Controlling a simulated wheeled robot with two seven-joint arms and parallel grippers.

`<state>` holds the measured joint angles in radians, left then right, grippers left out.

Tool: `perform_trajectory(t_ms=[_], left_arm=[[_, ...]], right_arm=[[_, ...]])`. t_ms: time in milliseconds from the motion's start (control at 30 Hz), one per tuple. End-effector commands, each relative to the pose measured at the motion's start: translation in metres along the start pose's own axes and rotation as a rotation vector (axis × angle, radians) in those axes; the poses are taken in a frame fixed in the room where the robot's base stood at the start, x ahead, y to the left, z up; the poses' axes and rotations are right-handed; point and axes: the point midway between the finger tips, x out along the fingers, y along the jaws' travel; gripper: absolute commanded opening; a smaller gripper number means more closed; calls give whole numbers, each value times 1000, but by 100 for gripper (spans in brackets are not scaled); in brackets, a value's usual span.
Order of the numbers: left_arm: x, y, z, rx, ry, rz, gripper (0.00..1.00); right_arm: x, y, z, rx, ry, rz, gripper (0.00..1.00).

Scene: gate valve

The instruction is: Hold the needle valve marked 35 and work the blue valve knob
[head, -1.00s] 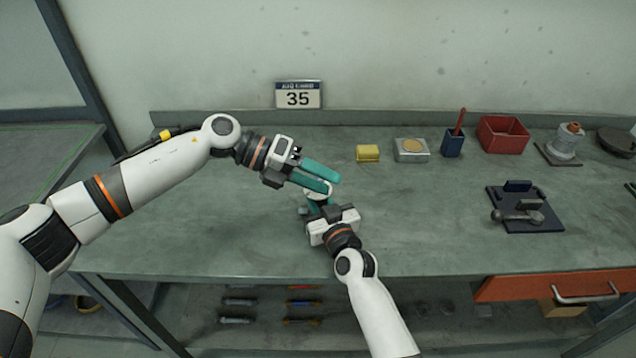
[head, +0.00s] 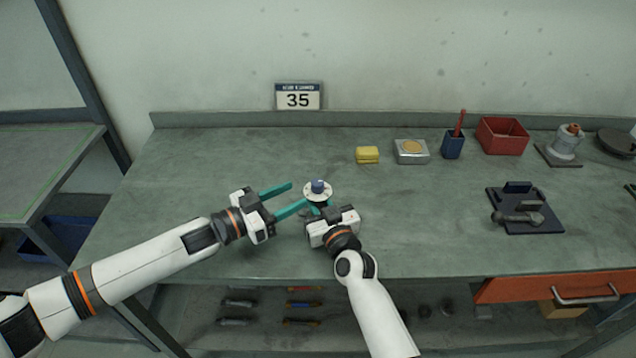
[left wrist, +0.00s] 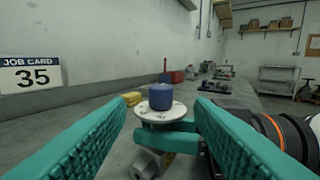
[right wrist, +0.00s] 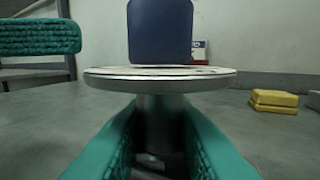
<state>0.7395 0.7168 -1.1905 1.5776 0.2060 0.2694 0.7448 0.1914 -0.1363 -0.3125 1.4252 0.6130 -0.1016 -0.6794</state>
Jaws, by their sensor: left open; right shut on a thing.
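The needle valve (head: 318,196) stands on the bench with a pale round dial plate and a blue knob (head: 318,186) on top. In the right wrist view the blue knob (right wrist: 160,32) rises above the plate (right wrist: 160,76). My right gripper (head: 318,206) is shut on the valve's grey body below the plate. My left gripper (head: 291,197) is open and empty, just left of the valve. In the left wrist view the blue knob (left wrist: 160,96) shows between and beyond its teal fingers. The job card (head: 298,97) reading 35 stands by the wall.
A yellow sponge (head: 367,155), a metal tin (head: 411,151), a blue cup (head: 453,144) and a red bin (head: 502,135) stand along the back. A dark plate with a metal part (head: 525,207) lies at right. The bench's left side is clear.

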Motion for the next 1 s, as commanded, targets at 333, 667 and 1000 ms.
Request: perform_trajectory(t_ms=[333,667,1000], left_arm=[[64,0,1,4,-1,-1,48],[78,0,0,4,0,-1,48],[78,0,0,5,0,-1,17]], right_arm=[[0,0,0,0,0,0,0],[0,0,0,0,0,0,0],[0,0,0,0,0,0,0]])
